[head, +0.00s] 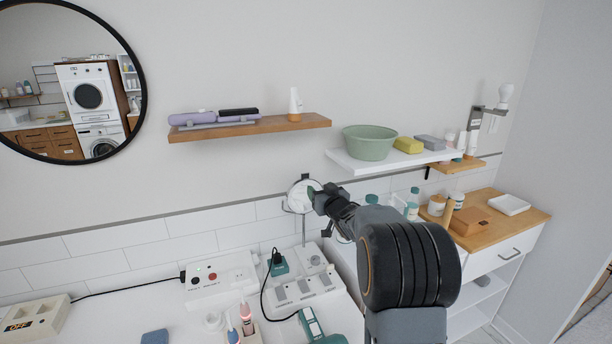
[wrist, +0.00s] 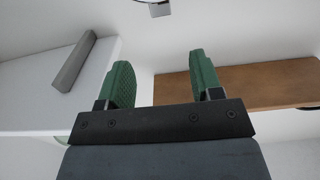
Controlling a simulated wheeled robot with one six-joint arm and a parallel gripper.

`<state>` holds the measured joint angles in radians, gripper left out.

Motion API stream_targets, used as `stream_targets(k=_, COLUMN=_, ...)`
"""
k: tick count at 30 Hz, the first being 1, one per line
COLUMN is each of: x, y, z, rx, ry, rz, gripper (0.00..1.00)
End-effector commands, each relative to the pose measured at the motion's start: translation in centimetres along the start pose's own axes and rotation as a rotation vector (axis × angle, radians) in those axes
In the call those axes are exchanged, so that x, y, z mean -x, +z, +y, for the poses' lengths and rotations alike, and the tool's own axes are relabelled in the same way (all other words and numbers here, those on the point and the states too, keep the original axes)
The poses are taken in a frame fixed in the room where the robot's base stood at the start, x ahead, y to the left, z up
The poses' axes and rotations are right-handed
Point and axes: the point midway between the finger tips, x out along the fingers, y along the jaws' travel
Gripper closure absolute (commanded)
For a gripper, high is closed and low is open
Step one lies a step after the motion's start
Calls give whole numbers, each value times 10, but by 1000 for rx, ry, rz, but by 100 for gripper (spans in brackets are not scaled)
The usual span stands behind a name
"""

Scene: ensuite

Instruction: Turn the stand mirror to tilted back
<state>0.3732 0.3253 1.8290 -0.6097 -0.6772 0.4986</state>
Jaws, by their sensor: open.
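The stand mirror (head: 298,203) is a small round pale disc on a thin upright pole, standing at the back of the white counter in the head view. My gripper (head: 314,191) is right in front of the disc and hides part of its right side. I cannot tell whether it touches the mirror or how far the mirror is tilted. In the wrist view my gripper (wrist: 162,78) shows two green fingers spread apart with nothing between them. A small grey-edged piece at the top of that view is too cut off to name.
A wooden shelf (head: 250,128) and a white shelf (head: 350,163) with a green bowl (head: 369,143) are on the wall above. Below are a socket box (head: 221,280), a power strip (head: 305,290) and cables. Bottles (head: 412,205) stand to the right of the mirror.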

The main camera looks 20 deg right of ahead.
Motion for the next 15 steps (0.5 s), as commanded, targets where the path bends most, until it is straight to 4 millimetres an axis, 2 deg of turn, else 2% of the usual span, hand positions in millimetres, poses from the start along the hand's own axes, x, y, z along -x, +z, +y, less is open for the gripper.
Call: stream_targets(k=15, x=-96, y=-2, z=-2, rx=0, ry=-4, rz=0, gripper=40)
